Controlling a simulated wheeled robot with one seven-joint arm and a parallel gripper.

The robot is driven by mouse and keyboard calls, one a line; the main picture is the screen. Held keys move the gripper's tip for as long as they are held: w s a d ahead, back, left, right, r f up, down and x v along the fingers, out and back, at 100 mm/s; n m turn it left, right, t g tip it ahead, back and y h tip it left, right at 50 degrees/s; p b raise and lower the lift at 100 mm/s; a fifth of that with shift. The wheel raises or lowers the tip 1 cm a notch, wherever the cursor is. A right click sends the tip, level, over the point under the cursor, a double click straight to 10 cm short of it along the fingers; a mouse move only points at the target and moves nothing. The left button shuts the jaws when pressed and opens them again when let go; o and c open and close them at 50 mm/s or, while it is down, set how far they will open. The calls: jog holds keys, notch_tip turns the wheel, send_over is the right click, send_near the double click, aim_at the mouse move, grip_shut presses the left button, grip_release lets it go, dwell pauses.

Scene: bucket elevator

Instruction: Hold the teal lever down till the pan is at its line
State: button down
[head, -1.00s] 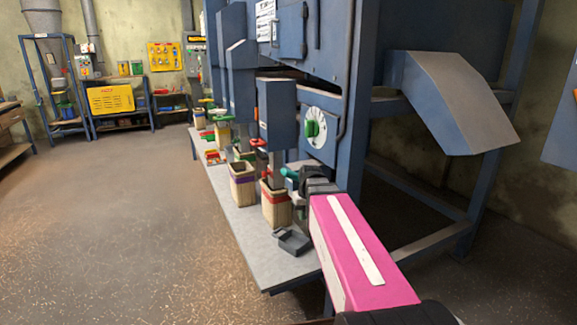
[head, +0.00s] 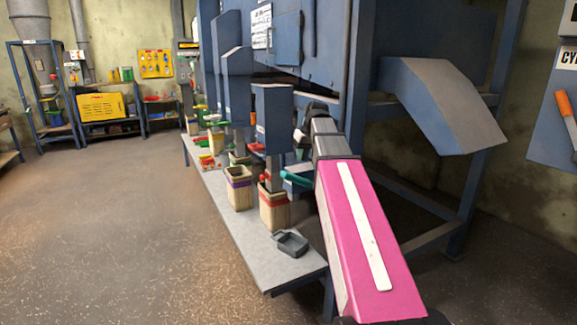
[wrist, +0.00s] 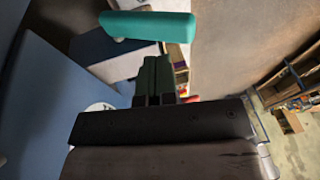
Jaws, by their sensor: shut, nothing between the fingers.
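The teal lever (head: 296,179) sticks out near the red-banded bin, beside the blue chute, in the head view. In the wrist view the lever (wrist: 150,24) is a teal bar lying across the top of the picture. My gripper (wrist: 158,62) is shut and empty, its fingertips just short of the bar in the picture; a gap shows between them, and I see no contact. In the head view my arm's end is above the lever and its fingertips are hard to make out. I cannot pick out the pan's line.
A red-banded bin (head: 274,210) and a purple-banded bin (head: 239,190) stand on the grey bench (head: 255,258). A small dark grey tray (head: 291,243) lies near the bench's front end. A sloping grey chute (head: 440,100) juts out at right. The floor at left is clear.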

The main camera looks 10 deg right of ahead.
notch_tip(320, 180, up, 8)
jog(key=w, duration=0.1)
jog(key=shift+d+n, duration=0.2)
jog(key=shift+n, duration=0.2)
send_over(290, 173)
jog(key=f, duration=1.1)
jog(key=shift+s+d+f, duration=0.15)
jog(key=shift+d+f, duration=0.1)
jog(key=shift+a+f, duration=0.35)
jog(key=shift+f, duration=0.3)
